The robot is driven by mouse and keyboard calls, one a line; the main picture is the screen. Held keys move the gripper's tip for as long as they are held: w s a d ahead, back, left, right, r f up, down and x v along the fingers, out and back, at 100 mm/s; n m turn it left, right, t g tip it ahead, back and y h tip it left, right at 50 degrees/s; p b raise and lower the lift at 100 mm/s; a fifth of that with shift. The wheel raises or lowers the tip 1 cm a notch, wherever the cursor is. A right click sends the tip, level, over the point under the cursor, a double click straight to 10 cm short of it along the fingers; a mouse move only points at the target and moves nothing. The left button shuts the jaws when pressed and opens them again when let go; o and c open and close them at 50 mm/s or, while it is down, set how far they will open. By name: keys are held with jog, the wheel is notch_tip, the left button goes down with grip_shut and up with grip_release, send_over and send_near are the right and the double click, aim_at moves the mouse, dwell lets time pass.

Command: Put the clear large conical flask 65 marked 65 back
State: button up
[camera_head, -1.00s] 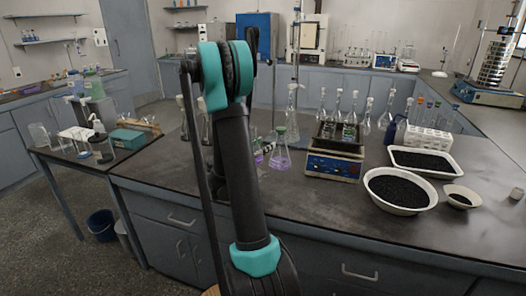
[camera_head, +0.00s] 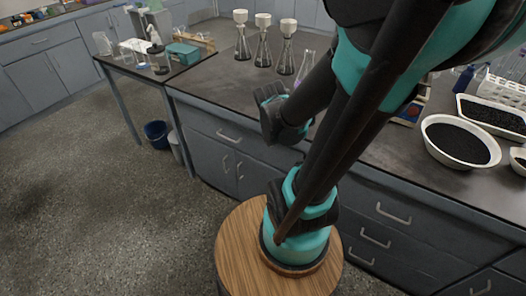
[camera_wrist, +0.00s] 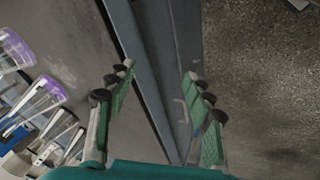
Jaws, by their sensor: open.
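No marking 65 can be read in either view, so I cannot tell which flask it is. A clear conical flask (camera_head: 306,66) stands on the bench, partly hidden behind my arm in the head view. In the wrist view, several clear glass vessels lie along the left edge, one with a purple end (camera_wrist: 48,88); they are cut off by the frame. My gripper (camera_wrist: 160,98) is open, with nothing between its fingers. It is over the front edge of the bench, to the right of that glassware in the wrist view.
Conical flasks topped with white funnels (camera_head: 262,40) stand at the bench's back left. A white bowl of black grains (camera_head: 460,141) and a white tray (camera_head: 495,116) are at the right. A side table (camera_head: 180,75) holds several items.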

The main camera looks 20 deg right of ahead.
jog(key=s+a+f+m+y, duration=0.1)
jog(key=s+a+m+y, duration=0.2)
jog(key=a, duration=0.3)
jog(key=shift+s+a+f, duration=0.15)
jog(key=shift+s+a, duration=0.25)
jog(key=shift+s, duration=0.3)
dwell(0.4)
